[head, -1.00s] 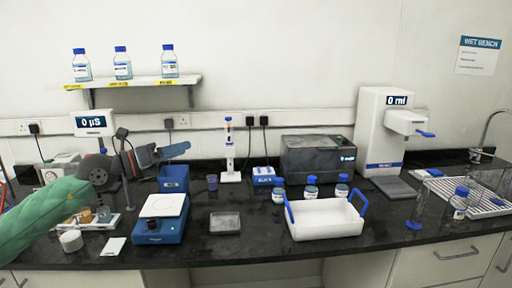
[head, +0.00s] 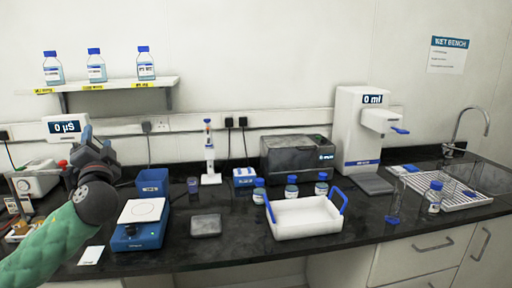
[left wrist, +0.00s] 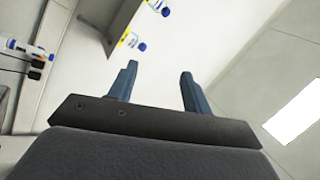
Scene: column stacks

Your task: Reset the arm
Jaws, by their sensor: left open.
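My left arm, in a green sleeve, comes in from the left in the head view. Its gripper (head: 88,143) is raised above the left part of the bench, in front of the conductivity display (head: 66,128). In the left wrist view the two blue fingers (left wrist: 155,85) stand apart with nothing between them, facing the wall and ceiling. The right gripper is not in view.
The black bench (head: 240,225) holds a blue stirrer (head: 139,225), a blue box (head: 152,182), a white tray (head: 303,219) with blue handles, several bottles, a grey bath (head: 297,155) and a dispenser (head: 355,130). A shelf (head: 110,85) with bottles hangs on the wall.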

